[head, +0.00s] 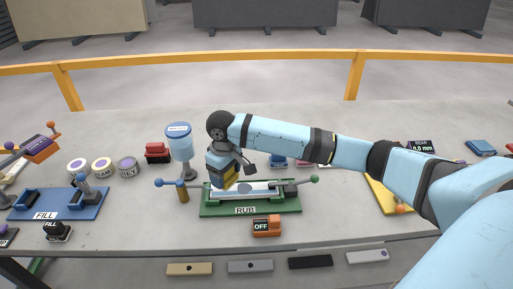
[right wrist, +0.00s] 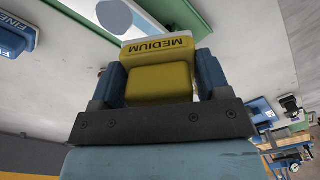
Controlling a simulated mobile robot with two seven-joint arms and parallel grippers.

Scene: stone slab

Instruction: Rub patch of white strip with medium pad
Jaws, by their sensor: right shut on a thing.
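My right gripper (head: 226,178) is shut on the yellow medium pad (head: 230,181), just above the left part of the rub station. The pad's MEDIUM label faces the camera in the right wrist view (right wrist: 158,52). The white strip (head: 264,187) lies along the green rub base (head: 220,209) between two end clamps. A grey-blue patch (head: 246,189) shows on the strip, right of the pad. The patch also shows in the right wrist view (right wrist: 115,17), beyond the pad. I cannot tell whether the pad touches the strip. My left gripper is not in view.
A blue-lidded container (head: 179,142) stands just left of the gripper. An orange OFF switch (head: 267,226) sits in front of the rub base. A blue FILL station (head: 60,204) and several round tins (head: 102,167) are at left. Sample strips (head: 250,266) lie along the front.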

